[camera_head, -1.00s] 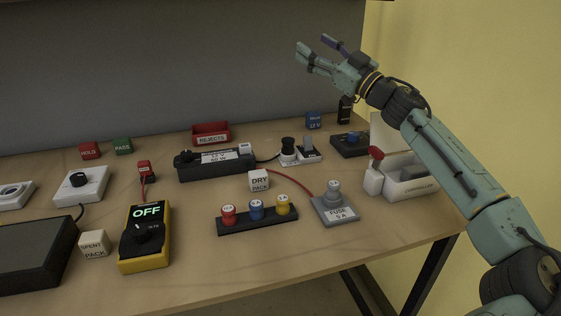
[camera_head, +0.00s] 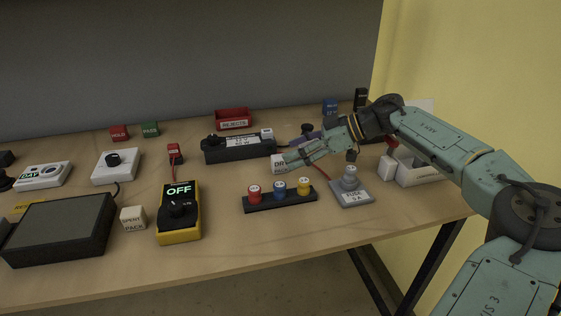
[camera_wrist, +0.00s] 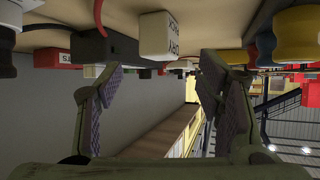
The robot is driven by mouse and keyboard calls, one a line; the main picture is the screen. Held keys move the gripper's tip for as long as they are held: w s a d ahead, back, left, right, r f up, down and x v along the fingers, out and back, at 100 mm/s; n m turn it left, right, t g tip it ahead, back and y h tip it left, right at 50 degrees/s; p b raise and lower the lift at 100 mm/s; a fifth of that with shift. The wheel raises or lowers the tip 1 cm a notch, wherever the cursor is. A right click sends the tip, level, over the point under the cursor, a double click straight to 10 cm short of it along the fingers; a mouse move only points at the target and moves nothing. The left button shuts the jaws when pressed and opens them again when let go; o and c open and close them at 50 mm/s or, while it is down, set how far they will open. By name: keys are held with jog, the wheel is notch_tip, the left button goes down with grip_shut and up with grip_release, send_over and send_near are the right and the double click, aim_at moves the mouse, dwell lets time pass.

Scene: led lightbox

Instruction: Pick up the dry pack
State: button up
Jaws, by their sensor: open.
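The dry pack (camera_head: 277,163) is a small white block with "DRY PACK" lettering on the bench. In the head view it is partly hidden by my gripper (camera_head: 293,148), which is low over the bench beside it. In the wrist view, the scene appears upside down. There the dry pack (camera_wrist: 157,36) sits at the top middle, ahead of and between the two fingers of my gripper (camera_wrist: 155,72). The fingers are spread wide with nothing between the pads.
A black rack with red, blue and yellow knobs (camera_head: 280,202) stands in front of the dry pack. A black power strip (camera_head: 238,147) lies behind. The grey fuse box (camera_head: 351,193) and white controller bin (camera_head: 420,174) are to the right. A spent pack (camera_head: 133,218) sits left.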

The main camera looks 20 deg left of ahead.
aim_at(280, 156)
jog(key=p+x, duration=0.1)
jog(key=x, duration=0.1)
jog(key=p+x, duration=0.1)
jog(key=x, duration=0.2)
jog(key=shift+f, duration=0.3)
jog(key=shift+d, duration=0.1)
grip_shut()
dwell(0.4)
